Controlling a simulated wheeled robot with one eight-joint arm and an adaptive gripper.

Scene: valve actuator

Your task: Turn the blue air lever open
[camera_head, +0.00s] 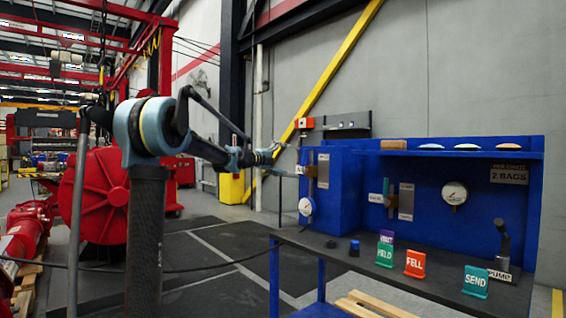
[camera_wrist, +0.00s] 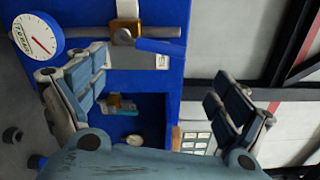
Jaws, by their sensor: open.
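The blue air lever (camera_wrist: 160,47) shows in the wrist view. It extends right from a brass valve body (camera_wrist: 125,32) on a grey pipe, lying roughly along the pipe at a slight tilt. In the head view the brass valve (camera_head: 310,180) is on the left face of the blue bench; the lever is too small to tell there. My gripper (camera_wrist: 162,72) is open and empty, its fingers spread to the left and right below the lever, apart from it as far as I can see. In the head view my gripper (camera_head: 277,153) is just left of that panel.
A round gauge (camera_wrist: 36,37) sits left of the valve. The bench top (camera_head: 340,258) holds several coloured signs, including FELL (camera_head: 415,264) and SEND (camera_head: 475,282), and a pump handle (camera_head: 503,240). Another gauge (camera_head: 454,193) is on the back panel. Open floor lies left of the bench.

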